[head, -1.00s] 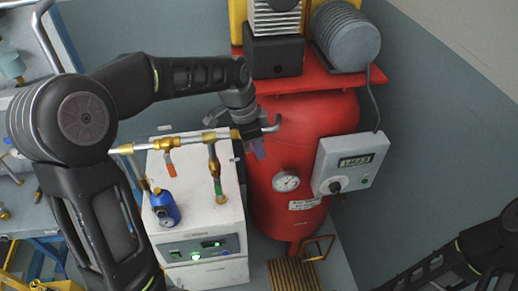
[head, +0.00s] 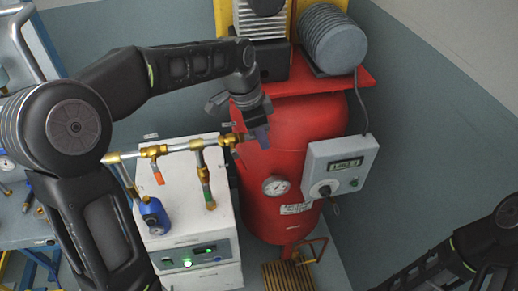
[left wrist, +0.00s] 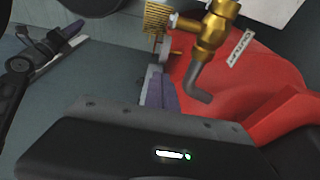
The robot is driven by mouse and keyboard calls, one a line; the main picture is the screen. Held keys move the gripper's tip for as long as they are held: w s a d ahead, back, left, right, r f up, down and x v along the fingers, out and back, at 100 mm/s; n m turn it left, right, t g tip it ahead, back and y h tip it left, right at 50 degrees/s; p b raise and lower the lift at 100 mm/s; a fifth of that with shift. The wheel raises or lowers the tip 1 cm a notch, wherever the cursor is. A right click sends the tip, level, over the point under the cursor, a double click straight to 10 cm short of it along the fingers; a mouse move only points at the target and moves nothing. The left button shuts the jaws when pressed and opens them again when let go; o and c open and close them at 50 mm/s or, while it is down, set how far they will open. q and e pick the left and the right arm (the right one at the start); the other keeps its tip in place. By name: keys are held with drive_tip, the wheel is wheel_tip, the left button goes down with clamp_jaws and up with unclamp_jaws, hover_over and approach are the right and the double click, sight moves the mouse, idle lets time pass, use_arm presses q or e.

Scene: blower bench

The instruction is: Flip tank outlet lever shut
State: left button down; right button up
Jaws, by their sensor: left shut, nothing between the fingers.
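The red tank (head: 300,130) stands right of the white cabinet. A brass valve (head: 229,139) ends the pipe beside the tank. The wrist view shows a brass fitting (left wrist: 214,30) with a bent grey pipe or handle (left wrist: 200,85) in front of the tank (left wrist: 262,90). My left gripper (head: 261,138) is shut and empty in front of the tank, just right of the valve. Its purple fingers (left wrist: 157,88) are left of the grey bent piece, with a gap between them in the picture. I cannot clearly tell the outlet lever apart. My right gripper is out of view.
An orange lever (head: 158,178) and a green one (head: 207,197) hang from the pipe (head: 176,149) over the white cabinet (head: 170,245). A blue regulator (head: 153,217) sits at left. A grey control box (head: 340,165) and gauge (head: 276,186) are on the tank's front.

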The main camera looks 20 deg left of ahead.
use_arm(q)
drive_tip(key=d+v, duration=0.1)
drive_tip(key=v, duration=0.5)
drive_tip(key=shift+w+r, duration=0.15)
drive_tip(key=shift+r, duration=0.25)
drive_tip(key=shift+a, duration=0.1)
